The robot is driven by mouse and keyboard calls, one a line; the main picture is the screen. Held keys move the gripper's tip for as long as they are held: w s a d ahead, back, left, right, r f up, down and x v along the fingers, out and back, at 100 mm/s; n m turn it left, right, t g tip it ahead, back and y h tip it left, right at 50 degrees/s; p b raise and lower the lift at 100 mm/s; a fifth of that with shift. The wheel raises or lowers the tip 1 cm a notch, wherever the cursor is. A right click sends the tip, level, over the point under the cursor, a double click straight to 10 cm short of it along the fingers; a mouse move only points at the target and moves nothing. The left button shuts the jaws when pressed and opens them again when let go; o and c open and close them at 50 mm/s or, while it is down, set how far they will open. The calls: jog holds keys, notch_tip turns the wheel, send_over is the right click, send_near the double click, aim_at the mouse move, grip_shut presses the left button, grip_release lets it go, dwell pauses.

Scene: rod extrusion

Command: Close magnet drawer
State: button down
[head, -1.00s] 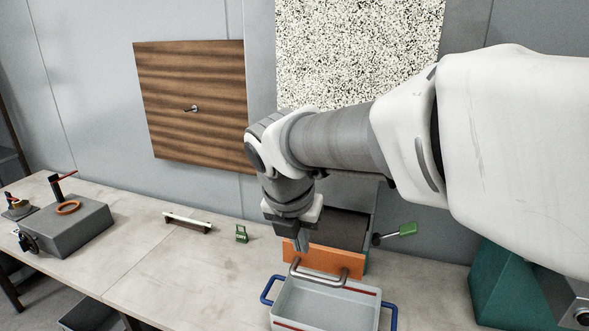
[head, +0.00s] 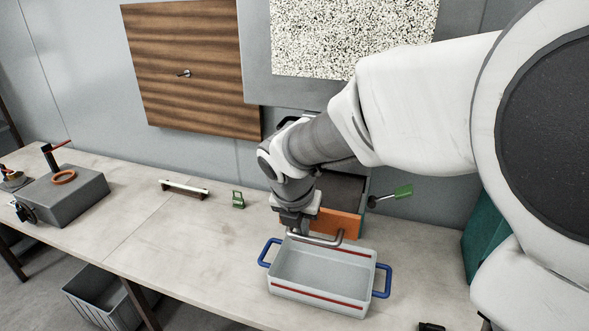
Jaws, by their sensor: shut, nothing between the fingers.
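The magnet drawer has an orange front (head: 347,224) with a grey bar handle (head: 325,241), to the right of centre in the head view. Its dark interior (head: 340,189) shows behind the front, so it stands at least partly open. My gripper (head: 293,228) points down at the left part of the orange front, close to the left end of the handle. It is shut and empty. Its fingertips are small and partly merge with the handle, so I cannot tell whether they touch it. My arm and wrist hide the drawer's left side and part of its housing.
A grey tray (head: 318,306) with blue handles stands right in front of the drawer. A green-handled lever (head: 403,191) sticks out to its right. A small green object (head: 238,199) and a pale bar (head: 184,187) lie leftward. The table's middle left is clear.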

aim_at(324, 204)
jog(key=w+d+p, duration=0.1)
jog(key=w+p, duration=0.1)
jog(key=w, duration=0.1)
jog(key=w+d+p, duration=0.1)
jog(key=w+p, duration=0.1)
jog(key=w, duration=0.2)
jog(key=w+d+p, duration=0.1)
jog(key=w+p, duration=0.1)
jog(key=w, duration=0.1)
jog(key=shift+w+d+r, duration=0.15)
jog(key=shift+d+r, duration=0.05)
jog(key=shift+d, duration=0.15)
jog(key=shift+w+d+f, duration=0.1)
jog(key=shift+w+f, duration=0.05)
jog(key=shift+w, duration=0.1)
